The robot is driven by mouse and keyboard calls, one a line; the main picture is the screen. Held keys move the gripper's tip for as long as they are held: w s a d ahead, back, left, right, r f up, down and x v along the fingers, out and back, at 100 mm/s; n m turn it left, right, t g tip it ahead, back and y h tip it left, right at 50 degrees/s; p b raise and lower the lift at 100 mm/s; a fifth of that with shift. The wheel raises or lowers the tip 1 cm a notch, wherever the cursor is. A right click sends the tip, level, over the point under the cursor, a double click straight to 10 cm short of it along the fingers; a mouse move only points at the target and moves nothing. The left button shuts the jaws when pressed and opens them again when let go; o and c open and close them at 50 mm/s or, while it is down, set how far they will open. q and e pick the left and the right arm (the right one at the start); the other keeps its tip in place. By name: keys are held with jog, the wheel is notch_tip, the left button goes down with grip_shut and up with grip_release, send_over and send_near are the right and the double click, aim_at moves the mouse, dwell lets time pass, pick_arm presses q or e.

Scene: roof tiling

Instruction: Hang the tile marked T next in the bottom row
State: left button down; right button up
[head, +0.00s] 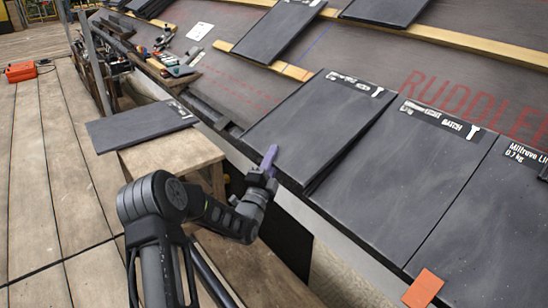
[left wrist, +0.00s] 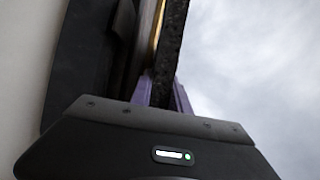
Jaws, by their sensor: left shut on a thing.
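My left gripper (head: 268,160) has purple fingers and is shut on the lower left edge of a dark slate tile (head: 310,125). This tile lies at the left end of the bottom row on the roof, its right side close to the neighbouring tile (head: 405,165); I cannot tell whether it rests fully or hangs slightly above. Its top label is too small to read a T. In the left wrist view, the purple fingers (left wrist: 163,95) clasp the speckled edge of the dark tile (left wrist: 173,45). My right gripper is not in view.
Another dark tile (head: 145,124) lies on a wooden stand (head: 175,155) at left. More tiles lie higher on the roof near wooden battens (head: 480,42). Tools (head: 172,62) lie along the roof's left edge. An orange card (head: 422,288) lies low right. Plank floor (head: 40,190) is open at left.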

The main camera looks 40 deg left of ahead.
pick_arm(q)
jog(key=shift+s+r, duration=0.1)
jog(key=shift+r, duration=0.05)
jog(key=c, duration=1.2)
grip_release()
jog(key=shift+o, duration=0.2)
jog(key=shift+f, duration=0.3)
jog(key=v, duration=0.7)
jog(key=shift+s, duration=0.25)
jog(key=shift+r, duration=0.15)
